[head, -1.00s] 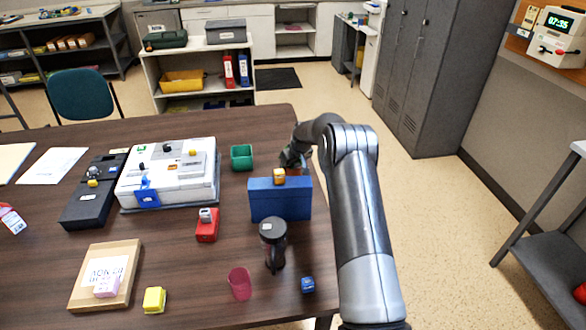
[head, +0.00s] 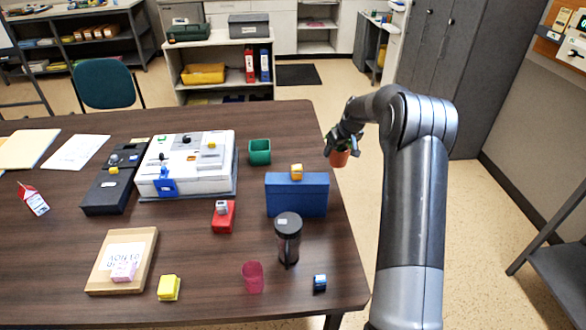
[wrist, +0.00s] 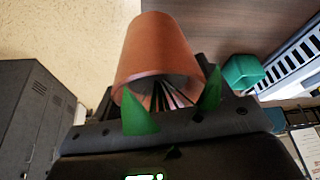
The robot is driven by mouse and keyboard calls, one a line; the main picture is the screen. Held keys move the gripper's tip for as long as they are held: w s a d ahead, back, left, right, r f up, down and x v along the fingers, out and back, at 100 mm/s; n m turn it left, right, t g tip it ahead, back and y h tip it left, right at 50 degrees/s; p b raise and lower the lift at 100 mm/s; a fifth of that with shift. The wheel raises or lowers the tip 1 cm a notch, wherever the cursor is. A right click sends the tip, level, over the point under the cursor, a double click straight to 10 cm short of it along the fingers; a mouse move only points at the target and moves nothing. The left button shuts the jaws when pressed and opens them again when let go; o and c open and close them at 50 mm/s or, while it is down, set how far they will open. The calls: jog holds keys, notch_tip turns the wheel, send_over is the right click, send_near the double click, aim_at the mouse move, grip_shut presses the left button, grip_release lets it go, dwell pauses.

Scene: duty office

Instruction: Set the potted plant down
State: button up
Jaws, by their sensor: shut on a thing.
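The potted plant shows in the head view as a small terracotta pot (head: 340,158) just past the right edge of the brown table (head: 160,228), with the floor behind it. The fingertips are mostly hidden by the pot and leaves.
Bare tabletop lies behind the blue box. Grey lockers (head: 440,80) stand beyond.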

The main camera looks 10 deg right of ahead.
jog(key=s+a+m+h, duration=0.15)
jog(key=a+m, duration=0.25)
jog(key=a, duration=1.3)
jog(key=shift+w+a+f, duration=0.45)
jog(key=shift+a+f, duration=1.3)
jog(key=shift+a, duration=0.15)
jog(key=shift+w+a+f, duration=0.45)
jog(key=shift+a+f, duration=1.3)
jog(key=shift+a, duration=0.15)
jog(key=shift+w+a+f, duration=0.45)
jog(key=shift+a+f, duration=1.3)
jog(key=shift+a, duration=0.15)
jog(key=shift+f, duration=0.1)
jog(key=o, duration=1.3)
